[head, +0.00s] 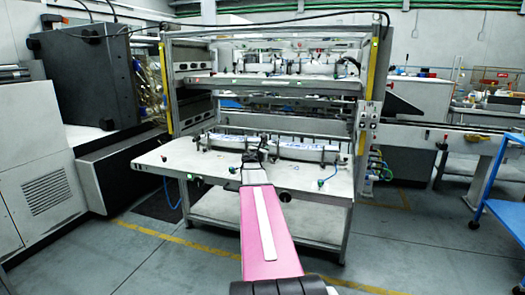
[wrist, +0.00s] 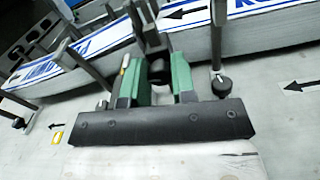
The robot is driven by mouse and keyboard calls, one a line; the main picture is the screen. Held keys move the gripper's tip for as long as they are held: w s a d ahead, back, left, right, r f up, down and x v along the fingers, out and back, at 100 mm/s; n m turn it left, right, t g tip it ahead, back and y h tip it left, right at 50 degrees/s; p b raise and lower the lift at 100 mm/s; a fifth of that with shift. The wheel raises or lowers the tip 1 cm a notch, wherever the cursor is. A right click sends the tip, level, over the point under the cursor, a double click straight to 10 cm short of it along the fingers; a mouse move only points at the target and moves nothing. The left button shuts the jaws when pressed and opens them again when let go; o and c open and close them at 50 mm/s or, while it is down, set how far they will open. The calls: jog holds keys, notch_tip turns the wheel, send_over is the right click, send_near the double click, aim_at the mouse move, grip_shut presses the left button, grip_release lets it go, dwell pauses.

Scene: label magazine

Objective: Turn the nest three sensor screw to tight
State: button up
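In the wrist view my gripper (wrist: 160,80) has its two green-lined fingers apart, one on either side of a dark round screw knob (wrist: 160,68) below a metal post. Whether the fingers press on the knob or leave a small gap, I cannot tell. The knob is largely hidden between them, so its turn position does not show. In the head view my gripper (head: 251,160) is at the front of the label stacks, over the pale machine table (head: 220,172). No nest number is readable.
In the wrist view another black knob (wrist: 221,87) stands to the right and one (wrist: 18,122) to the left, near printed black arrows. A blue-and-white label stack (wrist: 260,35) lies behind the fingers. In the head view a blue cart (head: 505,200) stands at the right.

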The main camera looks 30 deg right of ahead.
jog(key=shift+m, duration=0.3)
jog(key=m, duration=0.6)
jog(key=shift+d, duration=0.1)
jog(key=m, duration=0.3)
jog(key=shift+s+m, duration=0.1)
jog(key=shift+m, duration=0.3)
jog(key=shift+f+m, duration=0.1)
jog(key=shift+m, duration=1.7)
jog(key=o, duration=0.7)
jog(key=shift+c, duration=0.2)
